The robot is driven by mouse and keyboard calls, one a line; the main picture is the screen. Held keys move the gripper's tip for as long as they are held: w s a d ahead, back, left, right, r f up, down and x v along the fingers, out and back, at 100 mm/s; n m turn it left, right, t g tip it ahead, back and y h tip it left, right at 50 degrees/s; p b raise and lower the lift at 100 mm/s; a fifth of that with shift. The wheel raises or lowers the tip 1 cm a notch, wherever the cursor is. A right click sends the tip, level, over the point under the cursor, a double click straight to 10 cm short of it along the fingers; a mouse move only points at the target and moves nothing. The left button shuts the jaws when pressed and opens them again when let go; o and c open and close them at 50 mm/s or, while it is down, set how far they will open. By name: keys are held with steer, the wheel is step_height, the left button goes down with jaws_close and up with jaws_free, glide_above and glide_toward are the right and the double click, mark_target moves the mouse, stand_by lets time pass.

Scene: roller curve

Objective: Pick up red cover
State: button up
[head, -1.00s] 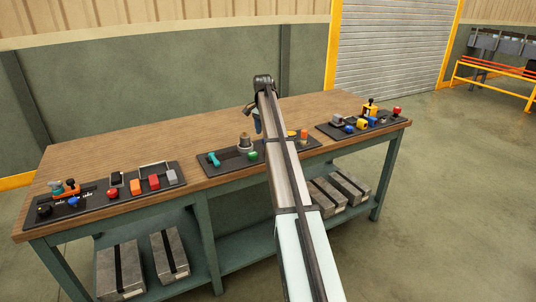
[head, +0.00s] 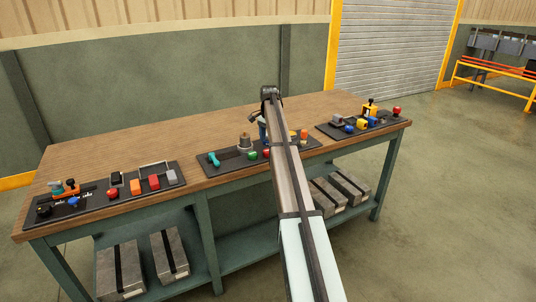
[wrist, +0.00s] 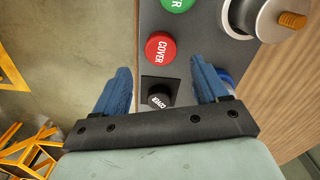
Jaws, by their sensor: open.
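The red cover (wrist: 160,47) is a round, mushroom-shaped cap marked COVER on a dark panel in the wrist view. In the head view the red cover (head: 266,153) shows just left of my arm, on the middle panel. My gripper (wrist: 160,66) is open and empty, with its blue fingers pointing towards the panel. The red cap appears just beyond the fingertips, roughly centred between them. A black cover (wrist: 160,97) on a square base shows between the fingers. In the head view, my gripper is mostly hidden by the arm.
A green cover (wrist: 178,4) lies just beyond the red one. A grey cylinder with an orange threaded stud (wrist: 262,15) stands to the right. A blue part is partly hidden behind the right finger. Other panels of controls sit on the wooden bench (head: 130,140).

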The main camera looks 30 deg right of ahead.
mark_target(268, 153)
steer(key=shift+w+f, duration=0.1)
steer(key=shift+f, duration=2.6)
steer(key=shift+c, duration=0.4)
steer(key=c, duration=1)
